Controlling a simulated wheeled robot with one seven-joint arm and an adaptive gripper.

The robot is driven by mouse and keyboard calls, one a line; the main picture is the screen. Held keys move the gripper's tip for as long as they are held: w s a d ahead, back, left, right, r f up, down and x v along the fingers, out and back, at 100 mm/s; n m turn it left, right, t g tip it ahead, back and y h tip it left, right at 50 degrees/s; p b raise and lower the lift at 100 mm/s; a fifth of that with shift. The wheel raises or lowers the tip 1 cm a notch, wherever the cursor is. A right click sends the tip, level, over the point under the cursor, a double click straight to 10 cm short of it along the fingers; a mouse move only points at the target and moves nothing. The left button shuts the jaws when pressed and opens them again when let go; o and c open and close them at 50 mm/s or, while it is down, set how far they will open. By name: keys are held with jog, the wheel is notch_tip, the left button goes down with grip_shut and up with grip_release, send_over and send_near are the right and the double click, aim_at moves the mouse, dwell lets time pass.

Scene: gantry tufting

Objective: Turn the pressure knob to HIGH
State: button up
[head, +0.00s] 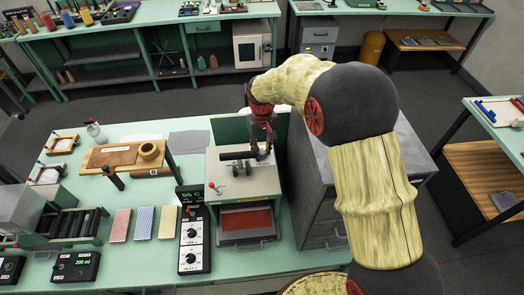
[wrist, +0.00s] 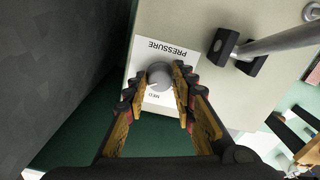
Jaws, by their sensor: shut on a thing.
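The pressure knob (wrist: 160,74) is a round grey knob on a white label plate (wrist: 145,50) that reads PRESSURE, upside down in the wrist view. Below the knob, part of a smaller word, apparently MED, shows between the fingers. A pale mark on the knob seems to face that word, but it is too small to be sure. My gripper (wrist: 161,85) is shut on the knob, one finger on each side. In the head view my gripper (head: 264,150) is down at the right rear of the beige press unit (head: 228,187); the knob is hidden there. Other setting words are covered.
A grey bar on black mounts (wrist: 275,42) stands beside the knob on the unit's top. A red-tipped lever (head: 216,187) is at its left front. A control box (head: 192,232) stands left; a grey cabinet (head: 322,190) is right.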

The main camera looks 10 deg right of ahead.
aim_at(262, 151)
jog(key=shift+m, duration=0.4)
jog(key=o, duration=1.2)
jog(key=shift+c, duration=0.2)
jog(key=shift+r, duration=0.1)
notch_tip(262, 151, up, 12)
